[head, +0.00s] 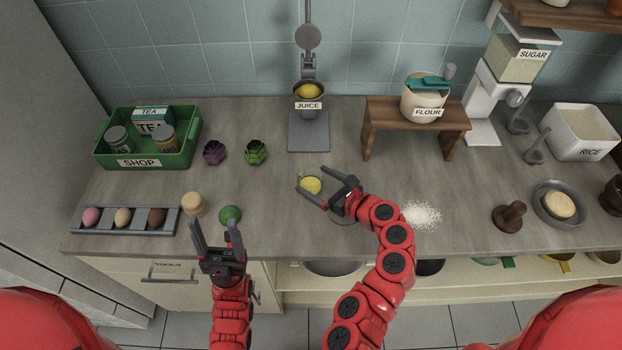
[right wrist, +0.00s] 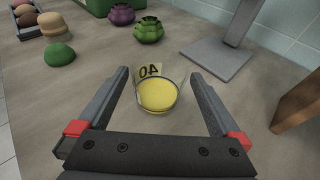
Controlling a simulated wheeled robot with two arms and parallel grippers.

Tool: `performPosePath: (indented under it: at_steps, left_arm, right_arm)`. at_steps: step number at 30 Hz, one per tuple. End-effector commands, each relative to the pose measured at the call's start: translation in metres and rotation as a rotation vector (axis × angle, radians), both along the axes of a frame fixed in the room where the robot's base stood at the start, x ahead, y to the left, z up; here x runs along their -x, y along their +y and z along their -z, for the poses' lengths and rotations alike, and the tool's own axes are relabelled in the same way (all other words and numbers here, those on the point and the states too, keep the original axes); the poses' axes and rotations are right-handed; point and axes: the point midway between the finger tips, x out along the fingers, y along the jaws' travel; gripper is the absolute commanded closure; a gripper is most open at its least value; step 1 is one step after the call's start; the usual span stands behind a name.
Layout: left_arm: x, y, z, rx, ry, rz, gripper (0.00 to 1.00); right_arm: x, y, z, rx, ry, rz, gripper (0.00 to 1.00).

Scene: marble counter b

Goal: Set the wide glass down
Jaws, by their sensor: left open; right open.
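The wide glass (head: 312,186) holds yellow liquid and stands upright on the counter, in front of the juice press. In the right wrist view the glass (right wrist: 158,96) shows a mirrored "40" marking at its far side. My right gripper (head: 311,178) is open, with one finger on each side of the glass. The right wrist view shows gaps between the glass and both fingers (right wrist: 158,73). My left gripper (head: 212,222) is open and empty at the counter's front edge, close to a green ball (head: 230,213).
The juice press (head: 309,130) stands behind the glass. Two artichoke-like items, purple (head: 214,152) and green (head: 256,151), are to its left. A wooden stand (head: 415,116) is back right. White powder (head: 422,215) lies right of my right arm. A faint round outline under that gripper is unclear.

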Motion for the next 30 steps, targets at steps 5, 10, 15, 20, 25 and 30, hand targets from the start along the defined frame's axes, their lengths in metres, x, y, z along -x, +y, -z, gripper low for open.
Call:
performPosePath:
  at_steps: [5, 10, 15, 20, 25, 30]
  left_arm:
    - [0.000, 0.000, 0.012, 0.000, 0.000, 0.000, 0.36]
    - [0.000, 0.000, 0.019, 0.000, 0.000, 0.000, 0.36]
    - [0.000, 0.000, 0.023, 0.000, 0.000, 0.000, 0.36]
    - [0.000, 0.000, 0.023, 0.000, 0.000, 0.000, 0.36]
    - [0.000, 0.000, 0.023, 0.000, 0.000, 0.000, 0.36]
    - [0.000, 0.000, 0.023, 0.000, 0.000, 0.000, 0.36]
  right_arm:
    - [0.025, -0.025, -0.006, -0.001, 0.002, 0.006, 0.00]
    - [0.045, -0.046, -0.017, 0.000, 0.000, 0.005, 0.00]
    - [0.059, -0.059, -0.024, 0.000, 0.000, 0.002, 0.00]
    - [0.064, -0.063, -0.026, -0.001, 0.002, 0.001, 0.00]
    - [0.065, -0.063, -0.027, 0.000, 0.003, -0.001, 0.00]
    - [0.064, -0.063, -0.027, -0.001, 0.002, -0.001, 0.00]
